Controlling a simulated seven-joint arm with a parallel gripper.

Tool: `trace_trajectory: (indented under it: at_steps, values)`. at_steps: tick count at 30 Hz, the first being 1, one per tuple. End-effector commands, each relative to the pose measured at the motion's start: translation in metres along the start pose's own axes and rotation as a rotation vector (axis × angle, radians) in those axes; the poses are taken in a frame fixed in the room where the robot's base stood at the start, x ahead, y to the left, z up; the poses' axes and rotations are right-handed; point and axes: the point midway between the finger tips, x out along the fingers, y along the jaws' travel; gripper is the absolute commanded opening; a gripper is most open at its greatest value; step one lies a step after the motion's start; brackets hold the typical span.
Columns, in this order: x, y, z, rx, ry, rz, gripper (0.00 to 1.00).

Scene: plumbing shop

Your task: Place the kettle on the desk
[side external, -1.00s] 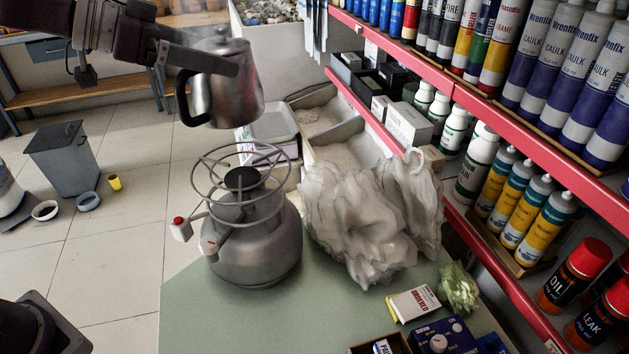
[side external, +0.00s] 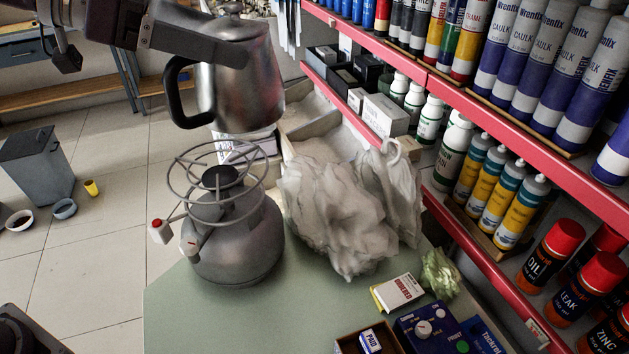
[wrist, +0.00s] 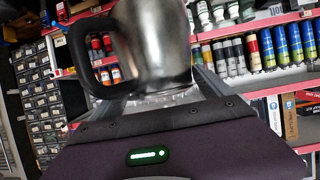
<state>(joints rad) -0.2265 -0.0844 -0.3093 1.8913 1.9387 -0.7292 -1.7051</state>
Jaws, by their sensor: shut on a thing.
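The metal kettle (side external: 245,85) with its black handle hangs in the air near the top of the side external view. My gripper (side external: 232,27) is shut on it near its top. The kettle is roughly upright and fills the upper middle of the wrist view (wrist: 155,45). My fingertips are hard to see there. The desk (side external: 185,310) is a pale green top below. A camping gas stove (side external: 237,240) with a wire ring stands on the desk's far left part, lower than the kettle and apart from it.
A crumpled white plastic bag (side external: 335,210) stands right of the stove. A small box (side external: 398,292), crumpled green wrap (side external: 440,272) and a blue device (side external: 430,328) lie at the desk's front right. Red-edged shelves (side external: 480,110) of bottles and cans line the right. The desk's front left is clear.

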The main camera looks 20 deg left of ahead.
Motion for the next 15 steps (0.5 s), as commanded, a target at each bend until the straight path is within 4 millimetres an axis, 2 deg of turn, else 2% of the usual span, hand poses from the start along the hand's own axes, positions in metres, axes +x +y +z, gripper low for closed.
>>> trace_trajectory:
  at_steps: [9,15]
  values:
    - [0.019,0.066,-0.008,0.063,-0.002,0.130,0.17]
    - [0.025,0.096,-0.009,0.090,-0.005,0.185,0.17]
